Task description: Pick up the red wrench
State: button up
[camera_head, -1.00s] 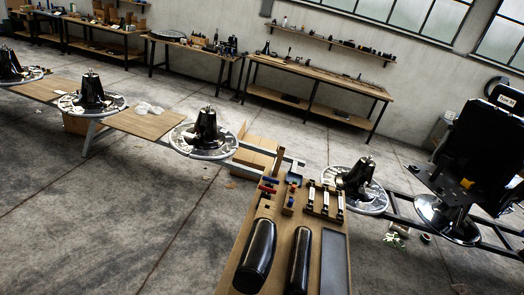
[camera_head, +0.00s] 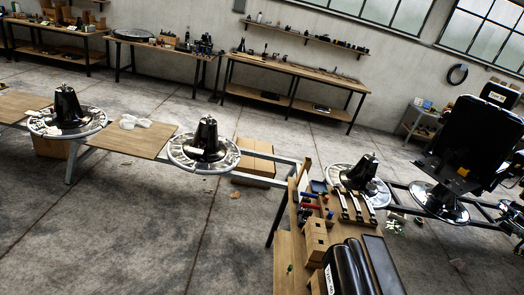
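A small red-handled tool (camera_head: 310,206) lies among other small tools on the wooden workbench (camera_head: 287,250) at the lower right. It is too small to tell whether it is the red wrench. A blue-handled tool (camera_head: 309,195) lies close beside it. My gripper does not show in the view, so its state and its place relative to the tools are hidden.
The bench also holds wooden blocks (camera_head: 316,242), black padded parts (camera_head: 350,268) and a rack of silver-and-black parts (camera_head: 352,205). Chair bases (camera_head: 203,145) stand on a line behind. A barber chair (camera_head: 470,140) is at right. Floor at left front is clear.

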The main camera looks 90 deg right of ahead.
aim_at(307, 212)
jog(key=i+l+z, duration=0.15)
jog(key=i+z, duration=0.9)
jog(key=z, duration=0.15)
jog(key=i+j+z, duration=0.15)
jog(key=i+z, duration=0.15)
jog(key=z, duration=0.15)
jog(key=i+l+z, duration=0.25)
jog(key=i+z, duration=0.7)
jog(key=i+j+z, duration=0.1)
jog(key=i+z, duration=0.35)
jog(key=i, duration=0.15)
jog(key=i+l+z, duration=0.45)
jog(key=i, duration=0.3)
jog(key=l, duration=0.1)
